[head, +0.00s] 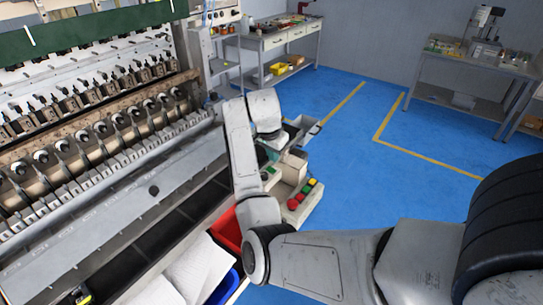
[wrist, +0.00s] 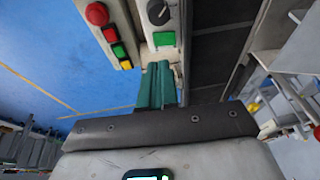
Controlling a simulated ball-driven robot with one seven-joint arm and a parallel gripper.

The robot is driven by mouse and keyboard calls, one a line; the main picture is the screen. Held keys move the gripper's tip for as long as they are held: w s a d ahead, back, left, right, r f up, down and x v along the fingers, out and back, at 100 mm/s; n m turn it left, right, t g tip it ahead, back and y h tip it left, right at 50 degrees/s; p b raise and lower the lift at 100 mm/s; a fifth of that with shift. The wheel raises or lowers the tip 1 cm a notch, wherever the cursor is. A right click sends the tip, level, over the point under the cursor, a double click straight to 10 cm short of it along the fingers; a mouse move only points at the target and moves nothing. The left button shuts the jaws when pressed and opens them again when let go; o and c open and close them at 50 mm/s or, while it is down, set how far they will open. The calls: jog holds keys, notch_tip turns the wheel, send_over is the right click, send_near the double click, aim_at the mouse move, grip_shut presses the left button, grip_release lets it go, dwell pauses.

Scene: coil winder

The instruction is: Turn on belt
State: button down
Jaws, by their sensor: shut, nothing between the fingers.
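The control panel (wrist: 118,14) in the wrist view has a big round red button (wrist: 96,12) and a row of small coloured buttons (wrist: 118,50). Beside them, on a second pale strip, are a black rotary knob (wrist: 157,12) and a green square button (wrist: 164,39). My gripper (wrist: 158,68) has teal fingers pressed together and empty. Its tips point at the strip just below the green square; I cannot tell whether they touch it. In the head view, the red button (head: 293,204) shows on the panel, and my arm partly hides the gripper.
The long coil winder (head: 100,150) fills the left side. A red bin (head: 228,232) and a blue bin (head: 228,288) stand below the panel. Workbenches (head: 280,38) stand at the back. The blue floor (head: 400,170) to the right is clear.

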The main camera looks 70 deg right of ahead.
aim_at(269, 168)
jog(key=b+v, duration=0.1)
jog(key=v, duration=0.8)
jog(key=shift+r, duration=0.1)
jog(key=d+t+y+b, duration=0.1)
jog(key=b, duration=0.1)
jog(key=s+d+t+y+b, duration=0.1)
jog(key=d+b, duration=0.1)
jog(key=shift+s+d+y, duration=0.1)
jog(key=shift+y, duration=0.3)
jog(key=w+f, duration=0.1)
jog(key=f, duration=0.8)
jog(key=w+f+b, duration=0.1)
jog(key=f, duration=0.3)
jog(key=shift+w+d+f, duration=0.3)
jog(key=shift+w, duration=0.05)
